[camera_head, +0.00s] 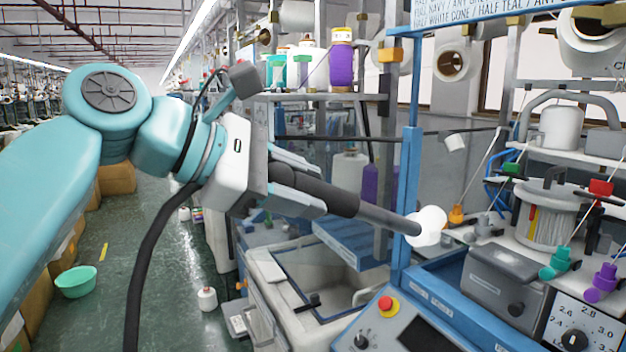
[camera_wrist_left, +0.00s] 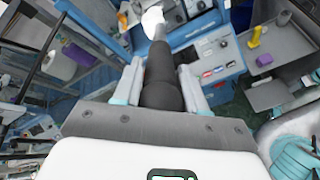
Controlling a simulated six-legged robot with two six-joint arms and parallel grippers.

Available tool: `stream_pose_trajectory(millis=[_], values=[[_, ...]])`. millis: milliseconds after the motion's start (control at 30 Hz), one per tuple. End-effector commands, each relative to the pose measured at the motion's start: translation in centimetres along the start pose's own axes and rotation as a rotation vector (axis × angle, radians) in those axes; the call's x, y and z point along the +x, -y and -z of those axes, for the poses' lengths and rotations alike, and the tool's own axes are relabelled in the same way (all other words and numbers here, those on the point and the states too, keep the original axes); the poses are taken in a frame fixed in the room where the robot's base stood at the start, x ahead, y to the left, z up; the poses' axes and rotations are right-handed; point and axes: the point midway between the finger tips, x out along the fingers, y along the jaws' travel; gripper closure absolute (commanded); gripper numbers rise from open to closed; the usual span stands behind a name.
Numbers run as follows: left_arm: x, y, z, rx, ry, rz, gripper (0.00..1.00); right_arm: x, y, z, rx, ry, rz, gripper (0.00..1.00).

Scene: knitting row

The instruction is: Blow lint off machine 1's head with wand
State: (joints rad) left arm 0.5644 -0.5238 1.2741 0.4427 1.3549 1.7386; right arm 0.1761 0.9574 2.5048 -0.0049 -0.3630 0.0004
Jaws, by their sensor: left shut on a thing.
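My left gripper (camera_head: 312,190) is shut on a dark grey wand (camera_head: 378,213), which points right and slightly down. In the left wrist view, the wand (camera_wrist_left: 162,80) runs between the two fingers. A white puff (camera_head: 428,226) covers the wand's tip; I cannot tell whether it is air or lint. It also shows in the left wrist view (camera_wrist_left: 152,16). The round knitting head (camera_head: 548,215) with its ring of fine lines is further right, apart from the tip in the picture. A black hose (camera_head: 142,255) hangs from my left wrist. My right gripper is not in view.
A blue upright post (camera_head: 411,150) stands close beside the wand's tip. A grey box (camera_head: 503,283), a dial panel (camera_head: 590,325) and a control panel with a red button (camera_head: 387,304) are below. A green basin (camera_head: 76,281) and a white cone (camera_head: 207,299) stand on the aisle floor.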

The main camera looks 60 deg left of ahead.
Motion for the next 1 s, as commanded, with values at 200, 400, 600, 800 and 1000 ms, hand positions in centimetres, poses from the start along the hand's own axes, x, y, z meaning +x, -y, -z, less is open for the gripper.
stream_pose_trajectory(millis=[200,400,600,800,1000], values=[[-0.3,-0.2,-0.5,-0.01,0.003,-0.015,1.0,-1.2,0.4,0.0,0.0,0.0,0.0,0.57],[2.2,-0.1,-0.2,-0.008,0.002,-0.012,1.0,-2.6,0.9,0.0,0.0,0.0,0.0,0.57],[5.0,0.0,-0.1,-0.006,0.002,-0.012,1.0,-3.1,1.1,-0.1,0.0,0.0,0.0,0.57],[7.8,0.0,-0.1,-0.005,0.002,-0.012,1.0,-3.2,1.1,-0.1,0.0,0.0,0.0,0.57],[10.7,0.0,-0.1,-0.005,0.001,-0.012,1.0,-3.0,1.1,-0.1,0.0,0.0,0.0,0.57]])
